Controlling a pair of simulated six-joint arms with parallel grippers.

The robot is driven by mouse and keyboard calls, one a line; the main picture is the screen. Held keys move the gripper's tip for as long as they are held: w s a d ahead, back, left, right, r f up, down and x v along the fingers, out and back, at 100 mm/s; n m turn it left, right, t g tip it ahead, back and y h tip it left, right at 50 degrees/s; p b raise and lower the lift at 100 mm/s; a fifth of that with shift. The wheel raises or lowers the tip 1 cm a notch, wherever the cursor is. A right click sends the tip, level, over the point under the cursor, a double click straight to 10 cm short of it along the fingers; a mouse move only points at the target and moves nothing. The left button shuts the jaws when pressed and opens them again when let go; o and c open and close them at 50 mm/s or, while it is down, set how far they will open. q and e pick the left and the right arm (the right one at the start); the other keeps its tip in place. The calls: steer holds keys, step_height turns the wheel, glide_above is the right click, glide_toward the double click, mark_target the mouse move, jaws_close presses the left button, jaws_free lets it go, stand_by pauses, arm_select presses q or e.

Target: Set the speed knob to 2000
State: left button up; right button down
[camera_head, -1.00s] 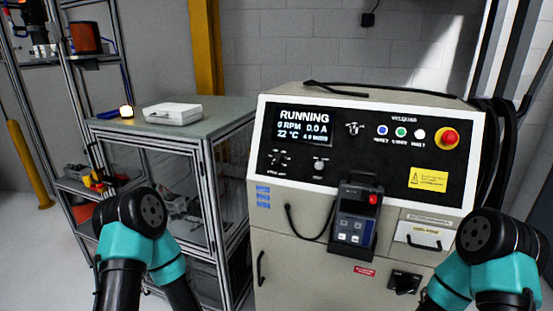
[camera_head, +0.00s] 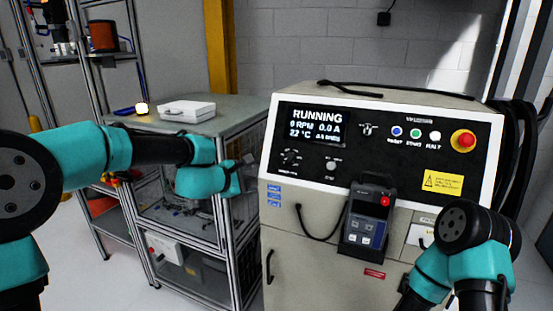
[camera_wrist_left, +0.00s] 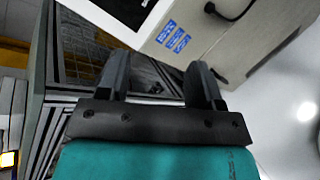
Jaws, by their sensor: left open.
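The speed knob (camera_head: 290,158), a small dark dial ringed by marks, is on the black control panel, below the display (camera_head: 316,124). The display reads RUNNING, 0 RPM, 0.0 A and 22 °C. I cannot read the knob's setting. My left gripper (camera_head: 253,177) is left of the machine's front, lower than the knob and apart from it. In the left wrist view my left gripper (camera_wrist_left: 158,80) is open with nothing between its fingers; the knob is not visible there. My right arm shows at the lower right, but its gripper is out of view.
A light round knob (camera_head: 331,165) is right of the speed knob. A handheld pendant (camera_head: 369,218) hangs on the front, with a looping cable. A red emergency stop (camera_head: 464,140) is at the panel's right. A framed cabinet (camera_head: 232,122) bearing a white case (camera_head: 187,110) stands left.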

arm_select(q)
steer(key=shift+n+t+h, duration=0.4)
steer(key=shift+t, duration=0.1)
steer(key=r, duration=0.6)
steer(key=shift+d, duration=0.3)
steer(key=shift+w+f, duration=0.1)
steer(key=shift+f, duration=0.05)
glide_toward(288, 157)
steer(key=x, duration=0.9)
steer(key=shift+f, duration=0.15)
steer(key=shift+c, duration=0.4)
steer(key=c, duration=0.8)
steer(key=shift+c, duration=0.2)
